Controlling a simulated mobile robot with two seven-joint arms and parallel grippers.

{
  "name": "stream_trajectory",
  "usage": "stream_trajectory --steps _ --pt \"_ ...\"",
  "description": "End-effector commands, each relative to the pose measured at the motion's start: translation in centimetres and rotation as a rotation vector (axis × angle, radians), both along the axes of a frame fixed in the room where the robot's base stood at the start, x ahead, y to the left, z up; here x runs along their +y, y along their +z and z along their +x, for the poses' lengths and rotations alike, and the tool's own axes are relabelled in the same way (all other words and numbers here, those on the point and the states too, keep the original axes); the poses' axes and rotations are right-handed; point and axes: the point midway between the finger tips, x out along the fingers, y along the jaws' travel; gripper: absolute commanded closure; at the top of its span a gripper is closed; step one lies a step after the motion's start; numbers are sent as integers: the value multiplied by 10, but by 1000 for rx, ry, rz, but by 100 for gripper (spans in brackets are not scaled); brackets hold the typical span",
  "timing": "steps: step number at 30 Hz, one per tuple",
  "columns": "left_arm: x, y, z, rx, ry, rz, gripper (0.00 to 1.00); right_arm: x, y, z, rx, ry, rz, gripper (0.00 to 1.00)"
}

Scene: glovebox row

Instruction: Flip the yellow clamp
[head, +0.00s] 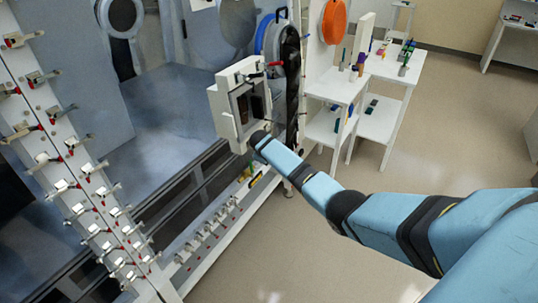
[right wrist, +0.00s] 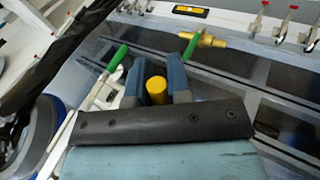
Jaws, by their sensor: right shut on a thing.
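In the right wrist view, the two blue fingers of my right gripper (right wrist: 157,82) stand on either side of a yellow round-ended piece (right wrist: 157,92), shut on it. I take this for the yellow clamp's handle; the rest of the clamp is largely hidden. Another yellow bar (right wrist: 208,40) lies just beyond the right finger. Green pieces (right wrist: 118,57) show beyond the fingers. In the head view, my right arm reaches in from the right and ends below a white box, where its fingers are hidden. My left gripper is not in view.
In the head view, a white box (head: 222,113) is close to my right arm's end. Rows of red-tipped clamps (head: 60,187) line the white frame at left. White tables (head: 397,70) with small items stand behind. The floor (head: 290,262) below the arm is clear.

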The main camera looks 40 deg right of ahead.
Motion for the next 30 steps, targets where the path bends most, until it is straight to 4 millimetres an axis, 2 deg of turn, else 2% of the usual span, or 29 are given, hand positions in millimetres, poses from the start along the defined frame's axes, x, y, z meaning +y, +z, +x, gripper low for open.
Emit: stream_trajectory --steps 1,18,19,21,22,30 --pt "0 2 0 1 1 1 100 -2 8 3 4 4 -11 100" --pt "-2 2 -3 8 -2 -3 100 -2 13 6 14 8 -23 100" --pt "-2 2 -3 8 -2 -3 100 -3 13 6 14 8 -23 78" --pt "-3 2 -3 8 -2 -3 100 -2 13 6 13 8 -22 62" --pt "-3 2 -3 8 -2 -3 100 -2 13 6 12 7 -22 59" --pt "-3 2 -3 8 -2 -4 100 -2 12 6 14 6 -20 59"
